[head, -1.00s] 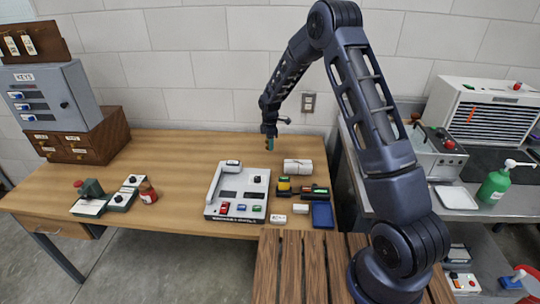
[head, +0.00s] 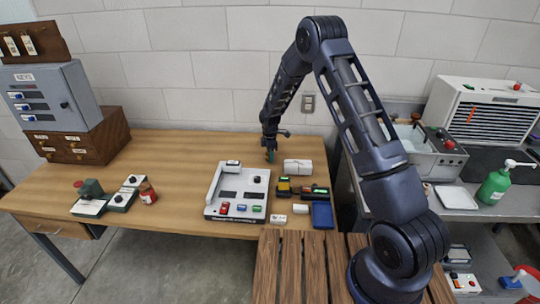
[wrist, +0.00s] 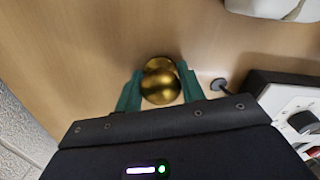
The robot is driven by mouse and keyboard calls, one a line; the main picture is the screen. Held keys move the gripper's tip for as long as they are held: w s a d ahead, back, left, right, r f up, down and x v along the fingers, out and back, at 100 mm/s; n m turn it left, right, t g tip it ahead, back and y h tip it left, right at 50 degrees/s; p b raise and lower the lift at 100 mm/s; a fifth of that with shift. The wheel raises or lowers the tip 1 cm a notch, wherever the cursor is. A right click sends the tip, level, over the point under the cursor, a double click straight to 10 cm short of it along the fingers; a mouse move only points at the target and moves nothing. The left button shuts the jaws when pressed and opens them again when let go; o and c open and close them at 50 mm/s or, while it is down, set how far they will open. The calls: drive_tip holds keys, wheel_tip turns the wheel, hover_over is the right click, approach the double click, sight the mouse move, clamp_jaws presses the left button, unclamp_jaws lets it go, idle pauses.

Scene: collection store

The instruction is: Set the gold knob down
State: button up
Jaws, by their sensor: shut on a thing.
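The gold knob (wrist: 160,81) shows in the wrist view as a shiny round ball between the two green fingers of my gripper (wrist: 160,92). The fingers are shut on it from both sides. Wooden tabletop lies beneath it; I cannot tell whether the knob touches the wood. In the head view my gripper (head: 270,156) is low over the back of the wooden table (head: 180,160), left of a white rolled item (head: 298,167). The knob is too small to make out there.
A blue tray (head: 322,215) and small coloured items (head: 302,190) lie to the right. A small dark round object (wrist: 220,85) is beside the gripper. Bare wood lies to the left.

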drive_tip(key=o, duration=1.1)
wheel_tip(320, 180, up, 12)
drive_tip(key=s+d+r+m+t, duration=0.1)
drive_tip(key=s+d+r+m, duration=0.5)
drive_tip(key=d+r, duration=0.65)
drive_tip(key=s+d+r+m+t, duration=0.1)
drive_tip(key=s+d+r+m, duration=0.3)
drive_tip(key=s+d+r, duration=0.65)
drive_tip(key=s+d+r+m+t, duration=0.1)
drive_tip(key=s+d+m, duration=0.3)
drive_tip(key=s, duration=0.4)
drive_tip(key=s+d+r+m, duration=0.3)
drive_tip(key=s+d+r, duration=0.1)
drive_tip(key=s, duration=0.3)
drive_tip(key=s+d+r+m+t, duration=0.1)
drive_tip(key=s+d+r+m, duration=0.2)
drive_tip(key=s, duration=0.5)
drive_tip(key=shift+s+d+m+t, duration=0.35)
drive_tip(key=shift+d+m, duration=0.45)
drive_tip(key=shift+d, duration=0.55)
